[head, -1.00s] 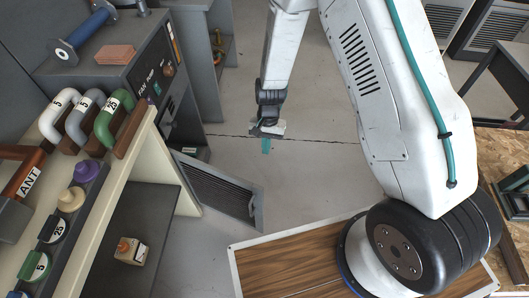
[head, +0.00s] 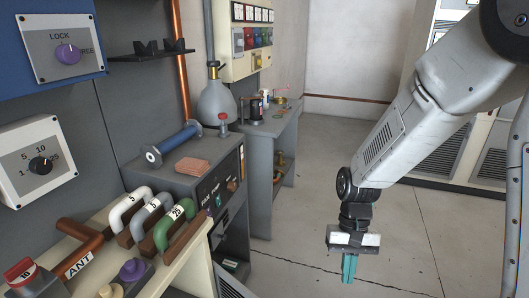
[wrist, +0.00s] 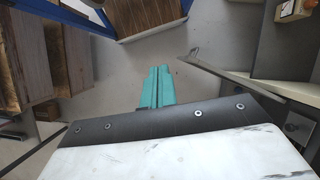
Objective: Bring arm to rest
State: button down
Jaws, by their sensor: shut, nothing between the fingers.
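My gripper (head: 349,268) hangs below my white arm at the right of the head view, pointing down over the bare concrete floor. Its two teal fingers are together with nothing between them. In the wrist view the teal fingers (wrist: 160,87) also lie side by side, with grey floor around them. The gripper touches nothing that I can see.
At left, a bench holds white, grey and green handles (head: 176,224) and a copper-coloured ANT handle (head: 80,262). A grey cabinet (head: 185,180) and a workbench (head: 275,125) stand behind. The floor (head: 300,205) between bench and arm is clear. The wrist view shows a wood-topped platform (wrist: 150,20).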

jog(key=s+d+r+t, duration=0.3)
jog(key=s+r, duration=0.4)
jog(key=r, duration=0.3)
jog(key=s+d+r+n+t, duration=0.1)
jog(key=s+d+r+t, duration=0.2)
jog(key=s+r, duration=0.5)
jog(key=shift+s+d+r+h, duration=0.15)
jog(key=shift+d+r+h, duration=0.35)
jog(key=shift+r, duration=1.3)
jog(key=shift+d, duration=0.1)
